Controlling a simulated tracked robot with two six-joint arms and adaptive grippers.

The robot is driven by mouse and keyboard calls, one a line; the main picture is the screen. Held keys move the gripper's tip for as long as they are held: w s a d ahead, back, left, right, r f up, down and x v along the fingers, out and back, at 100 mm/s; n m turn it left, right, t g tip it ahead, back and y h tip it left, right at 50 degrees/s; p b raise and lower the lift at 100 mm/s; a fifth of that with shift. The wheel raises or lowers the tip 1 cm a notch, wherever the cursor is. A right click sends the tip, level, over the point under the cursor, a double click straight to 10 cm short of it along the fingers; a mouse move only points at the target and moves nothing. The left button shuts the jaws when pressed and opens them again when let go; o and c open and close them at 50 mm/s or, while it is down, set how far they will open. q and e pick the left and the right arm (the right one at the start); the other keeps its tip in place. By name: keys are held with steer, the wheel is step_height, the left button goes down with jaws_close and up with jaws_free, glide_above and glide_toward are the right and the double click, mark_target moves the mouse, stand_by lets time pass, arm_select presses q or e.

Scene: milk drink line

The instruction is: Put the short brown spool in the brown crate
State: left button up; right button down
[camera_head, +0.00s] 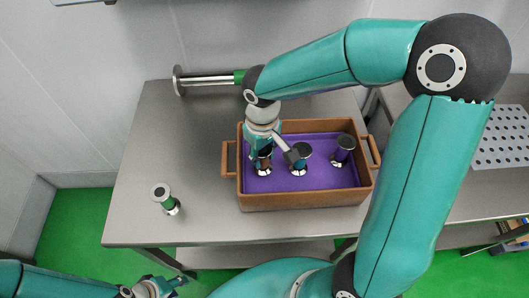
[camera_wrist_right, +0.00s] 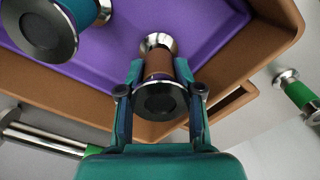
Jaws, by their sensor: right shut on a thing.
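The short brown spool (camera_wrist_right: 158,65) has metal end flanges and a dark top. It is upright inside the brown crate (camera_head: 305,200), near the crate's left end. My right gripper (camera_head: 263,154) is shut around the spool from above, with one finger on each side in the right wrist view (camera_wrist_right: 160,85). The spool's lower flange shows against the crate's purple floor; I cannot tell if it touches. In the head view the spool (camera_head: 265,164) is partly hidden by the gripper. My left gripper (camera_head: 168,284) is at the lower left, away from the crate; its jaws are unclear.
A teal spool (camera_head: 300,158) and a purple spool (camera_head: 343,152) stand in the crate, right of the brown one. A green spool (camera_head: 168,205) stands on the table's left front. A long green spool (camera_head: 210,80) lies behind the crate. The table's left middle is clear.

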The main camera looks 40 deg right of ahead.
steer(key=shift+f, duration=0.35)
steer(key=c, duration=0.7)
jaws_free()
steer(key=shift+r, duration=0.2)
steer(key=shift+r, duration=0.25)
step_height(320, 180, up, 12)
steer(key=shift+r+p, duration=0.25)
steer(key=shift+p, duration=0.2)
